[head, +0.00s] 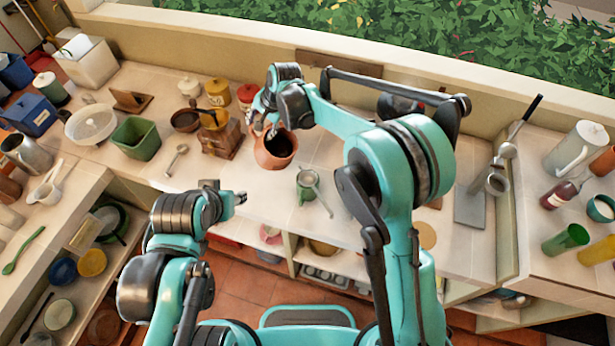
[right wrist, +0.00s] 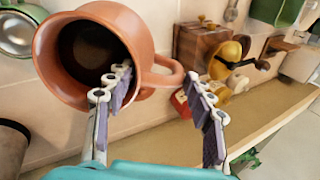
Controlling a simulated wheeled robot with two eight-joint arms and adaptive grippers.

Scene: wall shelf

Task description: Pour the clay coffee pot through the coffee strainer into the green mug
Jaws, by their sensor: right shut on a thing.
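The clay coffee pot (head: 272,158) is reddish-brown with a dark inside, near the middle of the counter. My right gripper (head: 264,126) is at its far left side. In the right wrist view the fingers (right wrist: 160,105) are on either side of the handle of the pot (right wrist: 135,30). I cannot tell whether the pot touches the counter. The green mug (head: 305,194) stands to the right and nearer. The coffee strainer (head: 309,178) lies over its mouth, handle pointing toward the front. My left gripper (head: 240,198) is empty near the counter's front edge, left of the mug; its opening is unclear.
A wooden coffee grinder (head: 221,140) stands close left of the pot, with yellow and red canisters (head: 218,92) behind. A spoon (head: 177,158) and a green square container (head: 136,138) are further left. The counter around the mug is clear.

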